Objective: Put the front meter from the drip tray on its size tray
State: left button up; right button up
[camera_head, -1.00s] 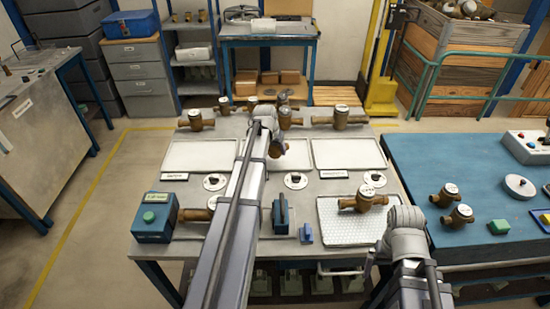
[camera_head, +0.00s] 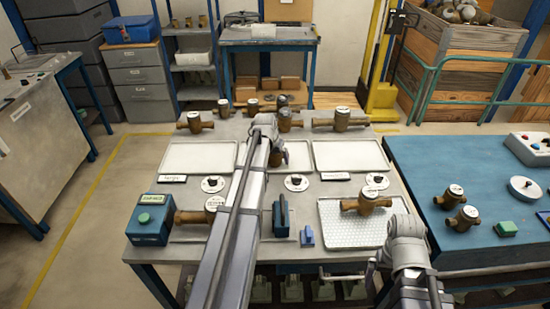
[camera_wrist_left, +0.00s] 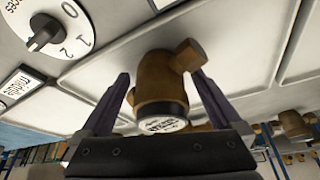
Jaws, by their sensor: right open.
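My left gripper (camera_head: 277,150) is over the middle white size tray (camera_head: 292,166). In the left wrist view its two fingers (camera_wrist_left: 162,80) stand on either side of a brass meter (camera_wrist_left: 158,80) with a white-labelled face, and it appears shut on it. In the head view this meter (camera_head: 279,157) is partly hidden by my arm; its exact height over the tray cannot be told. Another brass meter (camera_head: 366,201) sits on the white mesh drip tray (camera_head: 350,235) at the front right. My right gripper (camera_head: 374,264) is open and empty near the bench's front edge.
Other size trays lie left (camera_head: 195,156) and right (camera_head: 348,156). Several meters stand behind them, including one at left (camera_head: 194,122). Dials (camera_head: 296,183) line the tray fronts. A blue box (camera_head: 150,222) and a clamped meter (camera_head: 195,216) are front left. A blue table (camera_head: 455,175) is at right.

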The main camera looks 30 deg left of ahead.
pick_arm(q)
jog(key=shift+r, duration=0.1)
jog(key=shift+s+r+p, duration=0.15)
jog(key=shift+r+p, duration=0.4)
jog(key=shift+p, duration=0.15)
jog(key=p+v, duration=1)
jog(key=v, duration=0.1)
jog(key=shift+f, duration=0.1)
jog(key=shift+d, duration=0.1)
dwell(0.7)
